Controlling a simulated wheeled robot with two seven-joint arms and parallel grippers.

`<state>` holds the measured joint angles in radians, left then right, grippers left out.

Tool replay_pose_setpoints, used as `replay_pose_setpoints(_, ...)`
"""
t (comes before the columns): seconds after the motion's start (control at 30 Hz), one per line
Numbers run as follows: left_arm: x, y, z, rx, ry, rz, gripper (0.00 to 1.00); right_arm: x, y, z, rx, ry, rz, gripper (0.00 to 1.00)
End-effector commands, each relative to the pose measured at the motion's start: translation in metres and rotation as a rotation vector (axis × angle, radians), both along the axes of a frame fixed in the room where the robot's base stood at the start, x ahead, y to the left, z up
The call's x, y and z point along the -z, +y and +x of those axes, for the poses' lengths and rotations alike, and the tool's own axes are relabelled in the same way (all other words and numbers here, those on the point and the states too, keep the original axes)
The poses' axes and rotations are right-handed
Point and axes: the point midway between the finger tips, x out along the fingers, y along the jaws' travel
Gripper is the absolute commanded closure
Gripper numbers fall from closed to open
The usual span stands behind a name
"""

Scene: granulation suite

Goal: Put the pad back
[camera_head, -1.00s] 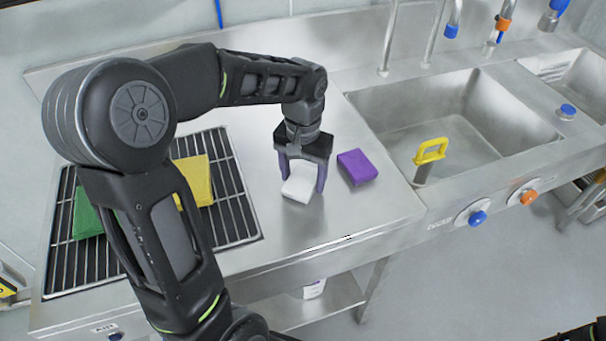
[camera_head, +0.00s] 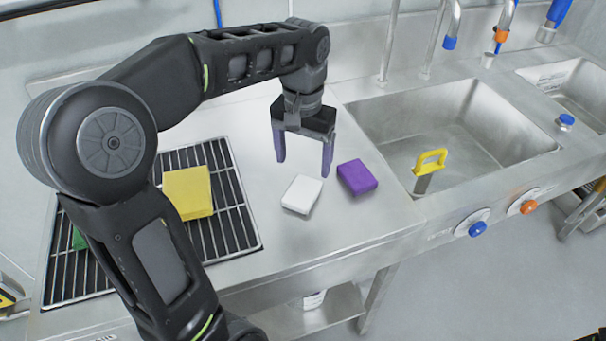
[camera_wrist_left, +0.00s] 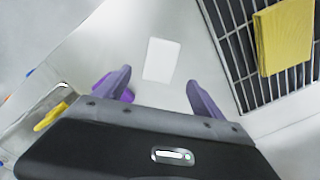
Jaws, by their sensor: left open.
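A white pad (camera_head: 302,194) lies flat on the steel counter, left of a purple pad (camera_head: 357,177). A yellow pad (camera_head: 188,192) lies on the black-barred rack (camera_head: 238,218), and a green pad (camera_head: 79,240) is mostly hidden behind my left arm. My left gripper (camera_head: 304,166) is open and empty, above and behind the white pad. In the left wrist view the white pad (camera_wrist_left: 161,60) lies beyond and between the two fingertips (camera_wrist_left: 158,82), apart from both. The purple pad (camera_wrist_left: 127,95) is partly covered by one finger there. My right gripper is not in view.
A sink basin (camera_head: 440,125) lies right of the counter, with a yellow-handled tool (camera_head: 430,160) standing in it. Taps rise behind it. Blue and orange knobs are on the front face.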

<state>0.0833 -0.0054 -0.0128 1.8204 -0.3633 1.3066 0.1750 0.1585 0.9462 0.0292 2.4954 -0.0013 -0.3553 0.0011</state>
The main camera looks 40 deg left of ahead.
Motion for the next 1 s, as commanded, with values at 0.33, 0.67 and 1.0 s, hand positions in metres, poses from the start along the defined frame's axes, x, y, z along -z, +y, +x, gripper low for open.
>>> replay_pose_setpoints(0.33,-0.034,0.0,0.0,0.0,0.0,0.0,0.21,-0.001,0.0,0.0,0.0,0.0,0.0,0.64)
replay_pose_setpoints(0.67,-0.034,0.0,0.0,0.0,0.001,0.0,0.21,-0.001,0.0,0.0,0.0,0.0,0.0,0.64)
replay_pose_setpoints(1.0,-0.034,0.0,0.0,0.0,0.001,0.0,0.21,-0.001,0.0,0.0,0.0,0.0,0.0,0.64)
